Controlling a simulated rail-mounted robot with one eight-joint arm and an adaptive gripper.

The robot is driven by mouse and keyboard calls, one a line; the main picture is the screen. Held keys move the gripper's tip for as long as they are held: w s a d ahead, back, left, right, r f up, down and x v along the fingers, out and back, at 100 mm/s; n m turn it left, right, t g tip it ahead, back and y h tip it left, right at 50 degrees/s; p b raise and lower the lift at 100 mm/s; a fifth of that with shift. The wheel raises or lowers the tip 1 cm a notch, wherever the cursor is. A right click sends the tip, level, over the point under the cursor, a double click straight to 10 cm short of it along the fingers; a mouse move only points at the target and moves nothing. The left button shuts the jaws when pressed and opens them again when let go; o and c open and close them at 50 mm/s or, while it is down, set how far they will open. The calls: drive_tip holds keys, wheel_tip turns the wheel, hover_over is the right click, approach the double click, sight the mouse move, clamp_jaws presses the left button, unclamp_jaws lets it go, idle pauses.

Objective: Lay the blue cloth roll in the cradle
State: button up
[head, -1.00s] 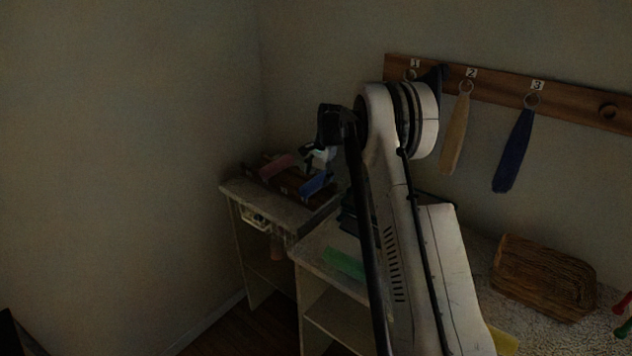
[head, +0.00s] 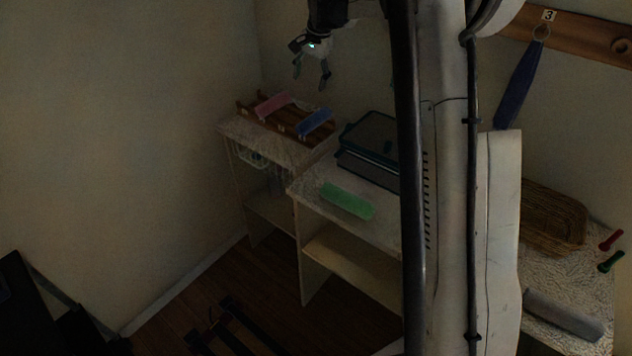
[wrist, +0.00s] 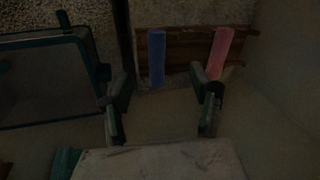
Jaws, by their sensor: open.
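The blue cloth roll (head: 314,122) lies across the dark wooden cradle (head: 290,128) on the far shelf top, to the right of a pink roll (head: 272,105). In the wrist view the blue roll (wrist: 157,58) crosses the wooden bars of the cradle (wrist: 188,48), with the pink roll (wrist: 221,52) to its right. My gripper (head: 311,84) is open and empty, raised above the cradle and apart from the rolls. Its two spread fingers also show in the wrist view (wrist: 160,95).
A green roll (head: 347,201) lies on the nearer shelf top, in front of a dark teal-edged bin (head: 368,148). A grey roll (head: 563,316) and a wicker basket (head: 545,215) are at the right. A wall rail holds a hanging blue towel (head: 521,85) under label 3.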

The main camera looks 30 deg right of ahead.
drive_tip(key=s+a+r+n+t, duration=0.1)
drive_tip(key=s+a+r+n, duration=0.25)
drive_tip(key=s+a, duration=0.55)
drive_tip(key=s+a+r+n+t, duration=0.15)
drive_tip(key=s+a+r, duration=0.35)
drive_tip(key=s, duration=0.8)
drive_tip(key=s+a+f+n, duration=0.2)
drive_tip(key=s, duration=0.5)
drive_tip(key=s+a+f+n+t, duration=0.1)
drive_tip(key=s+a+f+n, duration=0.1)
drive_tip(key=s, duration=0.5)
drive_tip(key=s+a+f+n, duration=0.2)
drive_tip(key=s+f, duration=0.2)
drive_tip(key=s, duration=0.3)
drive_tip(key=shift+a+f+t+h, duration=0.15)
drive_tip(key=shift+f+t+h, duration=0.1)
drive_tip(key=shift+t+h, duration=0.1)
drive_tip(key=shift+f, duration=0.1)
